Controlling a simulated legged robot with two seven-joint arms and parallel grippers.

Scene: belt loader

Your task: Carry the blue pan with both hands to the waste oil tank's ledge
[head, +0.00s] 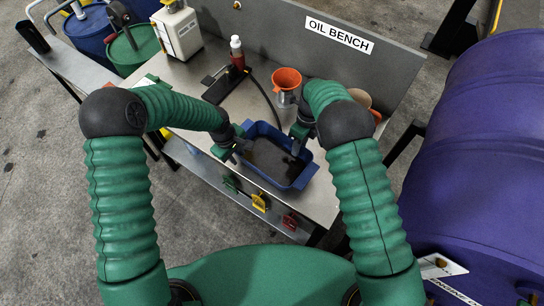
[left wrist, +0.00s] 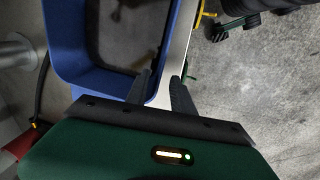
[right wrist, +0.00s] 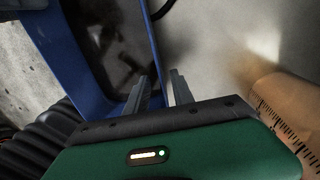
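The blue pan (head: 262,180) sits on the steel bench (head: 320,200) near its front edge, with dark liquid (head: 268,158) in it. My left gripper (head: 237,150) is at the pan's left wall. In the left wrist view its fingers (left wrist: 160,88) straddle the pan's wall (left wrist: 172,50), apart. My right gripper (head: 297,147) is at the pan's right wall. In the right wrist view its fingers (right wrist: 158,92) stand apart on either side of the wall (right wrist: 147,45). A large purple tank (head: 480,140) stands at the right; I cannot clearly make out its ledge.
On the bench are an orange funnel (head: 286,78), a red bottle (head: 237,55) and a white jug (head: 178,32). A grey back panel (head: 370,75) reads OIL BENCH. Colored handles (head: 260,202) hang at the front edge. Concrete floor (head: 60,200) is open at left.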

